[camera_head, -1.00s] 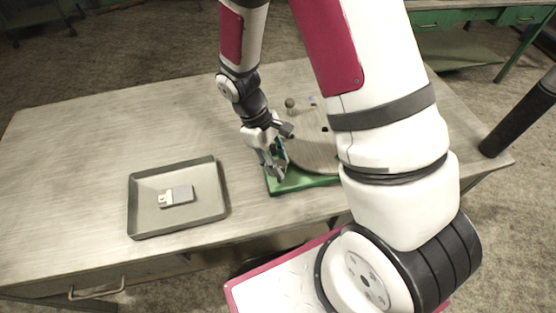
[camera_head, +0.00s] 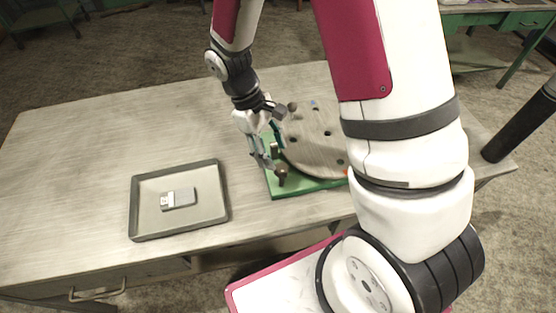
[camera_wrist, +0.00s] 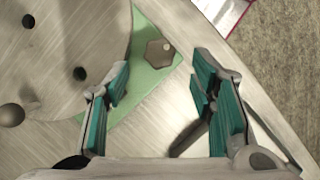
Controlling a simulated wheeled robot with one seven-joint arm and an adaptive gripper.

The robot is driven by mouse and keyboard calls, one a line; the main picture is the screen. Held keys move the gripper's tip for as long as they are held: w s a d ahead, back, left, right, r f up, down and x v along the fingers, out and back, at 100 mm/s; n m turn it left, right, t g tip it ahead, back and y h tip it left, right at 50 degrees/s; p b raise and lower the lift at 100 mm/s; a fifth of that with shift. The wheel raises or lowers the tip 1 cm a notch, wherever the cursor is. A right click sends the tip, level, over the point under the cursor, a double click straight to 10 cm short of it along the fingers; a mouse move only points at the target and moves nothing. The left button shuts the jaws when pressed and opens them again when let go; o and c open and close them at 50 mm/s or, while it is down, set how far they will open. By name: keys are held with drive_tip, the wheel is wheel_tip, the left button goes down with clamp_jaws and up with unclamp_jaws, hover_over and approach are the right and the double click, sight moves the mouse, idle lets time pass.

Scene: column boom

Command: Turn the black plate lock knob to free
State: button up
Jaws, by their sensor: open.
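The black plate lock knob (camera_head: 281,175) stands at the front left corner of a green base (camera_head: 312,185). In the wrist view the knob (camera_wrist: 158,53) is a small, dark, lobed shape on the green corner. A round grey plate (camera_head: 312,140) with several dark holes lies on the base; it also shows in the wrist view (camera_wrist: 50,60). My gripper (camera_head: 268,153) is beside the base's left edge, just left of and behind the knob. In the wrist view my gripper (camera_wrist: 160,80) is open and empty, with the knob apart from both fingers and beyond the fingertips.
A dark ball-topped knob (camera_head: 292,106) is at the plate's back edge. A grey tray (camera_head: 222,190) holding a small grey block (camera_head: 179,198) is on the left. The table's back left (camera_head: 110,125) is clear. A black cylinder (camera_head: 520,125) is at the right edge.

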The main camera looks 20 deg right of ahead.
drive_tip(key=v, duration=0.6)
drive_tip(key=shift+r, duration=0.15)
drive_tip(key=shift+w, duration=0.15)
drive_tip(key=s+d+r+m+t+y, duration=0.1)
drive_tip(key=s+r+m+t, duration=0.2)
drive_tip(key=s+r, duration=0.3)
drive_tip(key=s+d+r+m+t+y+b, duration=0.1)
drive_tip(key=s+r+m+t, duration=0.3)
drive_tip(key=r, duration=1.1)
drive_tip(key=s+t, duration=0.2)
drive_tip(key=s, duration=0.1)
drive_tip(key=shift+d+y, duration=0.3)
drive_tip(key=shift+d, duration=0.1)
